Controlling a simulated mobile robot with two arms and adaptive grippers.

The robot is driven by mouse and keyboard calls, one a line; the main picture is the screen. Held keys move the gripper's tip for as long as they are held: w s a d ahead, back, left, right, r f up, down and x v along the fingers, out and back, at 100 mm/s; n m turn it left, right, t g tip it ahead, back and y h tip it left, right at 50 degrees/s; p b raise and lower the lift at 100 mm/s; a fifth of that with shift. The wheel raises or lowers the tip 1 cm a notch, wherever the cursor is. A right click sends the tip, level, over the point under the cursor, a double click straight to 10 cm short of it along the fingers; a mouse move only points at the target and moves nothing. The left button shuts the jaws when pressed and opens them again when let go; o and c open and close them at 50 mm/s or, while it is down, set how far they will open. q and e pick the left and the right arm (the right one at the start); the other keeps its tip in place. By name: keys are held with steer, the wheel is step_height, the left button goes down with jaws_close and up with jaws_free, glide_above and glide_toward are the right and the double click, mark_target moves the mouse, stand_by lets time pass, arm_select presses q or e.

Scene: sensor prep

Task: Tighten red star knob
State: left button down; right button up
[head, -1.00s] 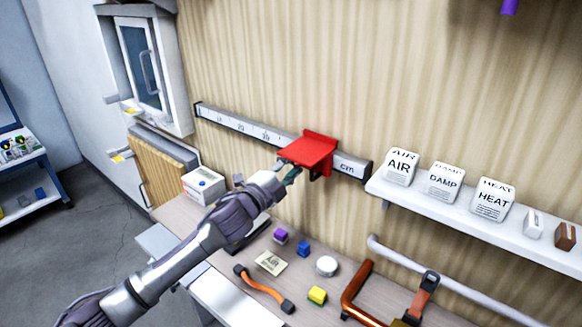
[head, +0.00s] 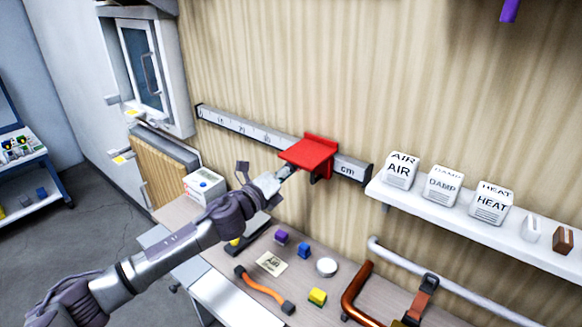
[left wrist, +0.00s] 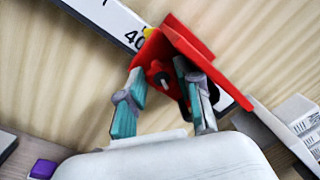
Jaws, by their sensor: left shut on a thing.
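A red slide (head: 308,153) with a flat top plate sits on the ruler rail (head: 240,128) on the wall, near the rail's "cm" end. It also shows in the left wrist view (left wrist: 215,62). The red star knob (left wrist: 153,62) appears below the plate, with a small dark centre; its outline is not clear. My left gripper (head: 287,171) reaches under the slide's near left side. In the left wrist view my left gripper (left wrist: 160,70) is shut on the knob, one finger on each side. The head view hides the knob. My right gripper is not in view.
A shelf (head: 400,195) with AIR, DAMP and HEAT blocks stands to the right of the rail. A white box (head: 204,184) stands at the left.

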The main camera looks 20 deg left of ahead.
arm_select(q)
steer(key=shift+m, duration=0.6)
steer(key=c, duration=0.8)
jaws_free()
steer(key=shift+w, duration=0.1)
steer(key=shift+r, duration=0.1)
steer(key=v, duration=0.8)
